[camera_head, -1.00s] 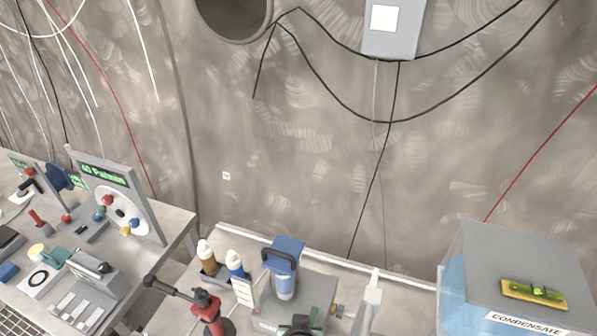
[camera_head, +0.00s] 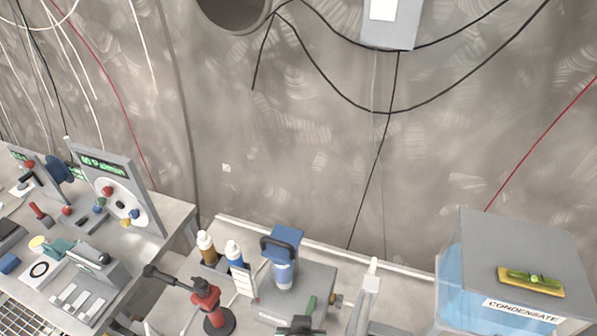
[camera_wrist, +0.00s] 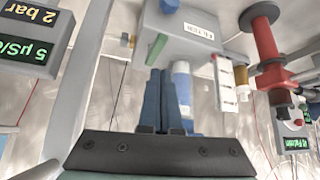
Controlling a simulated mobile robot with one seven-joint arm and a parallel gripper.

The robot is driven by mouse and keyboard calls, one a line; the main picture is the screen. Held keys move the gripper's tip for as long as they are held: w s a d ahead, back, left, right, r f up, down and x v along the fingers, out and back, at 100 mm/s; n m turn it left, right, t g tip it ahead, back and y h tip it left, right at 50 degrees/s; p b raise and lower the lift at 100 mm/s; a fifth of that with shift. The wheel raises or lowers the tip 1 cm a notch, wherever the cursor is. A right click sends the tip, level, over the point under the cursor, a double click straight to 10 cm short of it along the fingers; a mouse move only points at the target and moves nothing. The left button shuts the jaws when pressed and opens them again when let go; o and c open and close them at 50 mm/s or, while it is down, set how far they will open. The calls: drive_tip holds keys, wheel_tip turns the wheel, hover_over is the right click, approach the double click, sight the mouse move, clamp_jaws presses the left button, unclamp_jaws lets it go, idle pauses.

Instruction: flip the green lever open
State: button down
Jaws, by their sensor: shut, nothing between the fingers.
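The green lever (camera_wrist: 157,47) is a short green bar on the face of a grey box labelled FILTER (camera_wrist: 205,35) in the wrist view.
A condensate tank (camera_head: 520,250) with a yellow level (camera_head: 531,281) stands right. Displays (camera_wrist: 30,35) are close at the wrist view's left.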

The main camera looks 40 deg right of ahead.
drive_tip(key=v, duration=0.5)
drive_tip(key=shift+w+a+r, duration=0.1)
drive_tip(key=shift+a+r, duration=0.2)
drive_tip(key=shift+a, duration=0.1)
